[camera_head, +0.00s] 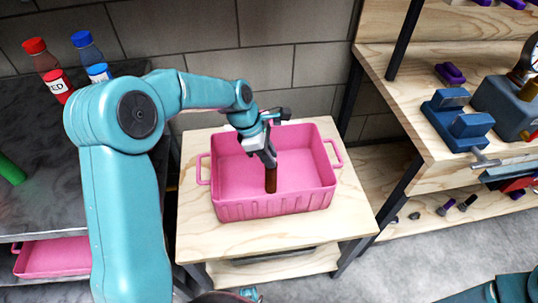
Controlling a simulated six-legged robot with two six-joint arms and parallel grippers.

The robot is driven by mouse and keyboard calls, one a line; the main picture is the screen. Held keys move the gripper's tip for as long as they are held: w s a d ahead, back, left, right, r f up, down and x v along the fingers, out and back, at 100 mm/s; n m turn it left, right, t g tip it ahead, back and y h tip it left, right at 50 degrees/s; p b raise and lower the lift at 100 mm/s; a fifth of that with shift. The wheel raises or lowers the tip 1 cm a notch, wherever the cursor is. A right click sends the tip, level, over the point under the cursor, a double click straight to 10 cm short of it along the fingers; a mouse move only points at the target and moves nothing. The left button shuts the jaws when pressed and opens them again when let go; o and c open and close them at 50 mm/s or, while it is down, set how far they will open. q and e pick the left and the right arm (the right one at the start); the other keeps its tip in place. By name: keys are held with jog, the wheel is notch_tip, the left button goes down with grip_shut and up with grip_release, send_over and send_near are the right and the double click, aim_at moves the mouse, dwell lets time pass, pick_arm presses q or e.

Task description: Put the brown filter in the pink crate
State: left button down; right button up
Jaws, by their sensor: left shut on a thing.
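The pink crate (225,211) stands on a light wooden table in the middle of the view, with its open top facing up. My left gripper (269,162) points down over the crate's inside and is shut on the brown filter (271,180). The filter hangs upright below the fingers, inside the crate's outline. I cannot tell whether its lower end touches the crate floor. The rest of the crate looks empty. My right gripper is not in view; only part of a teal arm shows at the bottom right.
The wooden table (345,215) has bare room around the crate. A wooden workbench (400,75) with a blue vise (458,122) stands at the right.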

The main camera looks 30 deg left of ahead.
pick_arm(q)
jog(key=shift+f, duration=0.2)
jog(key=c, duration=1)
grip_release()
jog(key=shift+o, duration=0.2)
jog(key=p+v, duration=0.2)
jog(key=v, duration=1)
jog(key=shift+r+p, duration=0.15)
jog(key=shift+p, duration=0.15)
jog(key=shift+a, duration=0.1)
